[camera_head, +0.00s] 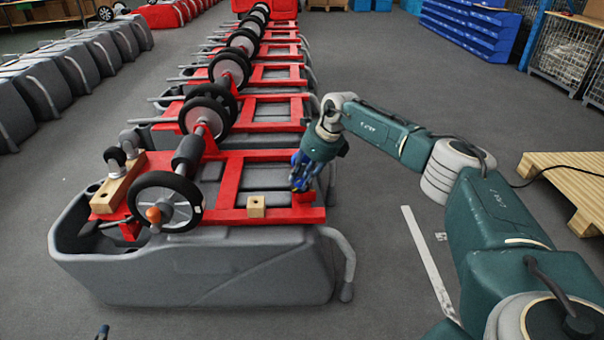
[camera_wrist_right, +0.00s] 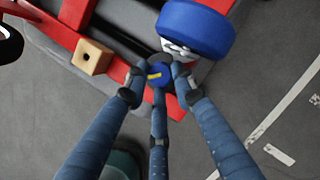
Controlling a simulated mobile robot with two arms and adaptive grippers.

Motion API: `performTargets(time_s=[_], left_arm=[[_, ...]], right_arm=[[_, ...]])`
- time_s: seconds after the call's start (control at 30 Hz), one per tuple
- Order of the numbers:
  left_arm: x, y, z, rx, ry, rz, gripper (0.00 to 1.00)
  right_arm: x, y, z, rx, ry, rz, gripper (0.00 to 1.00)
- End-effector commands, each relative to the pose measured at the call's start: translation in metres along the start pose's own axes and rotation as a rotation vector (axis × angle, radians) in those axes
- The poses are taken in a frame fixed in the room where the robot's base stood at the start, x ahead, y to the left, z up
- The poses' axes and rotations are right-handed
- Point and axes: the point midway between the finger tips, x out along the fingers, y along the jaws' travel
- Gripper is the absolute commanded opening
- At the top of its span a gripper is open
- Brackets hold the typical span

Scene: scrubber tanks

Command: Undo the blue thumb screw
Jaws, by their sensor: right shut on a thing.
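The blue thumb screw (camera_wrist_right: 157,74) shows in the right wrist view with a yellow mark on its top. It sits at the red frame (camera_wrist_right: 115,68) of the nearest grey tank (camera_head: 220,268). My right gripper (camera_wrist_right: 157,82) is shut on the screw, its blue fingers around it. In the head view my right gripper (camera_head: 301,181) points down at the right end of the red frame and hides the screw. A small dark tip at the bottom left of the head view looks like part of my left gripper (camera_head: 103,331); its state cannot be told.
A blue wheel (camera_wrist_right: 197,27) is close beside the screw. A wooden block (camera_head: 256,206) with a hole sits on the frame. A large black wheel (camera_head: 166,202) stands at left. More tanks line up behind.

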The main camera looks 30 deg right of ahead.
Motion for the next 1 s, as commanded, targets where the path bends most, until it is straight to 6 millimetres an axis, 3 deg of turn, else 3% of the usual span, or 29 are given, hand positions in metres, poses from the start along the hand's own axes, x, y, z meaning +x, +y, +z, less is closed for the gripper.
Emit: performTargets(time_s=[0.07,0.17,0.43,0.7,1.0], left_arm=[[-0.002,-0.001,0.008,0.0,-0.035,-0.002,0.4],[0.0,0.0,0.004,0.0,-0.011,-0.001,0.4],[0.001,0.007,-0.055,-0.002,0.248,0.015,0.4],[-0.018,0.015,-0.117,-0.007,0.532,0.031,0.4],[-0.036,0.018,-0.145,-0.012,0.672,0.039,0.4]], right_arm=[[0.001,-0.003,-0.003,-0.055,0.006,0.024,0.0],[0.002,-0.004,-0.003,-0.129,0.005,0.054,0.0],[0.003,-0.006,-0.003,-0.276,0.006,0.113,0.0],[0.003,-0.007,-0.003,-0.367,0.006,0.15,0.0],[0.001,-0.008,-0.003,-0.408,0.008,0.165,0.0]])
